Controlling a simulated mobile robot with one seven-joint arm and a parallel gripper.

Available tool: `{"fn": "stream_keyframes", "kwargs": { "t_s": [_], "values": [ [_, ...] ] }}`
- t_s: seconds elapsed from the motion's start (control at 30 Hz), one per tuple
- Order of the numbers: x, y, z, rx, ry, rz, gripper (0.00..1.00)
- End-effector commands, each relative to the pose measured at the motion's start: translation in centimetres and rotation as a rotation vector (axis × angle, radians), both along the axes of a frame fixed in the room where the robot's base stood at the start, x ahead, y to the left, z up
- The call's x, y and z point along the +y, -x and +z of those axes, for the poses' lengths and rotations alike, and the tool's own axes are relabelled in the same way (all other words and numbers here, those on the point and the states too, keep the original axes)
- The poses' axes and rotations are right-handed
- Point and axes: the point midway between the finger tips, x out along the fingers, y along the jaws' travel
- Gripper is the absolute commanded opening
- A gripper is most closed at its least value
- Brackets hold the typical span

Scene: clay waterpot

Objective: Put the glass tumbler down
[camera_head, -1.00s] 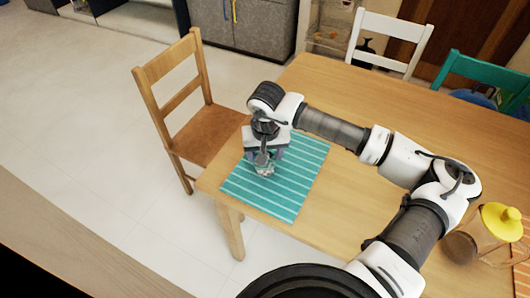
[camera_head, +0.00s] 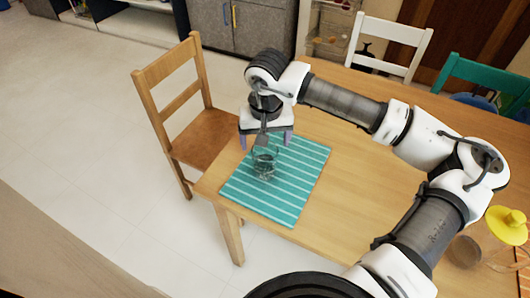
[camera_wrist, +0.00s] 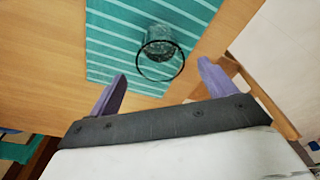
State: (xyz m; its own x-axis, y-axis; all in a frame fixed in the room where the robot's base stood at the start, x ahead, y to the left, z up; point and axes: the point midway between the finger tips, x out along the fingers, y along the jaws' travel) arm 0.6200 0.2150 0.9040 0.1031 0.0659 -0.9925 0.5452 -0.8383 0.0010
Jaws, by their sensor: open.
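The clear glass tumbler (camera_head: 264,163) stands upright on the teal striped placemat (camera_head: 299,168) near the table's left end. In the wrist view the tumbler (camera_wrist: 161,54) shows its round rim, beyond my fingertips and between their lines. The placemat (camera_wrist: 112,50) lies under it. My gripper (camera_head: 266,140) is above the tumbler, with its purple fingers spread wide and nothing between them. In the wrist view my gripper (camera_wrist: 163,71) is open and apart from the glass.
The wooden table (camera_head: 340,190) has free room right of the placemat. A wooden chair (camera_head: 195,125) stands at its left end. A yellow-lidded glass jar (camera_head: 505,235) is at the right, partly behind my arm. White (camera_head: 390,45) and teal (camera_head: 485,75) chairs stand behind.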

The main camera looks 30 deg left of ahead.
Motion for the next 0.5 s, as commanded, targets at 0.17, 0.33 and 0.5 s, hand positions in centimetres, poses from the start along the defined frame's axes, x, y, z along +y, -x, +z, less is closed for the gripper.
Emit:
{"fn": "stream_keyframes", "kwargs": {
  "t_s": [0.17, 0.33, 0.5],
  "values": [
    [-0.2, 0.3, 2.8, -0.001, 0.000, -0.001, 0.83],
    [-0.3, 0.4, 4.0, 0.001, 0.002, 0.000, 0.83],
    [-0.3, 0.5, 4.2, 0.002, 0.001, 0.000, 0.83]
  ]
}}
